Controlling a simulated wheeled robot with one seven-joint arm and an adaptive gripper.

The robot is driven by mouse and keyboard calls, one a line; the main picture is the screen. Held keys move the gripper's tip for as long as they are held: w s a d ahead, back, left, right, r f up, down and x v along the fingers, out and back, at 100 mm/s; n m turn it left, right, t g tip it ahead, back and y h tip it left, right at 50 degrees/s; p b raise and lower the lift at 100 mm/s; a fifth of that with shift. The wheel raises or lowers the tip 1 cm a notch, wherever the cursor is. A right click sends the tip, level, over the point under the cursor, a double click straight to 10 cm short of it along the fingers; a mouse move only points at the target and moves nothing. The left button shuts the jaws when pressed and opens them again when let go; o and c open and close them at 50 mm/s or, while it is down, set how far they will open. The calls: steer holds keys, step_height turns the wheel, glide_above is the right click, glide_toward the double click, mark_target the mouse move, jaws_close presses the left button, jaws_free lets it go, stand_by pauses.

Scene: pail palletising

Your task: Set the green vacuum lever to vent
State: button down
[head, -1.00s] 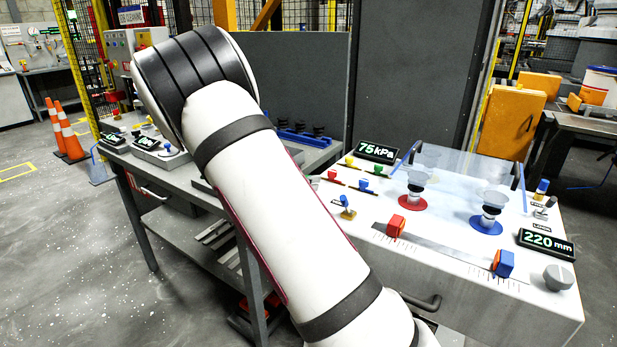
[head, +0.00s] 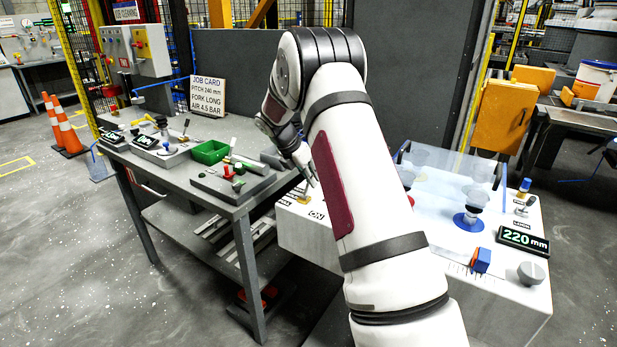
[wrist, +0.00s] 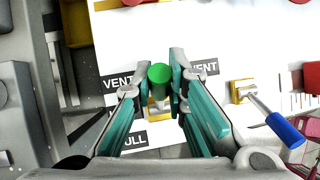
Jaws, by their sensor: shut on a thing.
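The green vacuum lever (wrist: 159,76) shows in the wrist view as a round green knob above a yellow base. My gripper (wrist: 167,82) is around it, with a teal-padded finger on each side, shut on the knob. The knob appears about level with the VENT label (wrist: 118,80) on its left; the lever's exact tilt is hard to tell from above. A label ending in "ULL" (wrist: 133,142) lies nearer the gripper's base. In the head view my gripper (head: 305,172) is low over the panel's left end, and the green lever is hidden there.
A blue-handled lever (wrist: 271,117) on a yellow base stands right of my gripper, beside another VENT label (wrist: 203,67). The white panel (head: 400,265) also carries a blue slider (head: 481,260) and a 220 mm display (head: 522,240). A grey bench (head: 200,180) with a green bin (head: 210,152) adjoins left.

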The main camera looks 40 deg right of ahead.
steer(key=shift+w+d+y, duration=0.1)
steer(key=shift+y, duration=0.2)
steer(key=c, duration=1.6)
jaws_free()
steer(key=shift+f, duration=0.1)
steer(key=shift+o, duration=0.2)
steer(key=v, duration=1.2)
